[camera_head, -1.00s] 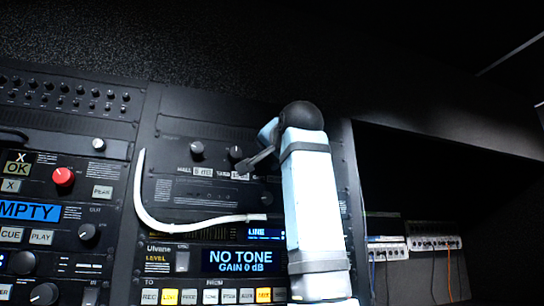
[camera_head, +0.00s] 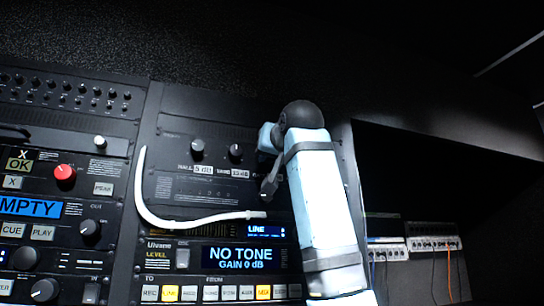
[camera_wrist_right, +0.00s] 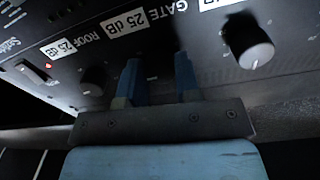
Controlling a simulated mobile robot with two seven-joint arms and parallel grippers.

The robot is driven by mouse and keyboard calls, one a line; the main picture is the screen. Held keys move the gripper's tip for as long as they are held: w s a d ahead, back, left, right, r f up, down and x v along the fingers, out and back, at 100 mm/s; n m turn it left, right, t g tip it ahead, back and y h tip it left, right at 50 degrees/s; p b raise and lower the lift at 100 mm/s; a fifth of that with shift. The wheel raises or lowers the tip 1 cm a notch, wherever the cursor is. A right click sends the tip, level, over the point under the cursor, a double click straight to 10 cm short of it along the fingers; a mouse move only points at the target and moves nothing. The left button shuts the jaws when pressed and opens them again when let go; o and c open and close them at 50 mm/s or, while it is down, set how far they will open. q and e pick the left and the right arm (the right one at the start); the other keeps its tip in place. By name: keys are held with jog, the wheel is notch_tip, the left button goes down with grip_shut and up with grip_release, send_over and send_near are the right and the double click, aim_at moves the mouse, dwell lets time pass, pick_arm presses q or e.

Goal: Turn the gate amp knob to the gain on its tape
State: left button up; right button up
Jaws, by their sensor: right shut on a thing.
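The amp panel (camera_head: 215,125) is a dark plate with a row of knobs. In the head view my right gripper (camera_head: 269,186) hides that spot. My left gripper is not in view.
The yard knob (camera_wrist_right: 248,42) is close to one finger and the roof knob (camera_wrist_right: 92,80) to the other. The hall knob (camera_head: 197,147) is farther left. A white cable (camera_head: 150,208) curves below. A display (camera_head: 240,257) reads NO TONE, GAIN 0 dB.

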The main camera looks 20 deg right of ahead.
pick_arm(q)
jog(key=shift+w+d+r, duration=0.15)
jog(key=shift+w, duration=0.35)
pick_arm(e)
jog(key=shift+r+n, duration=0.1)
jog(key=shift+n, duration=0.5)
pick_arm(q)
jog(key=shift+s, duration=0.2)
pick_arm(e)
jog(key=o, duration=0.9)
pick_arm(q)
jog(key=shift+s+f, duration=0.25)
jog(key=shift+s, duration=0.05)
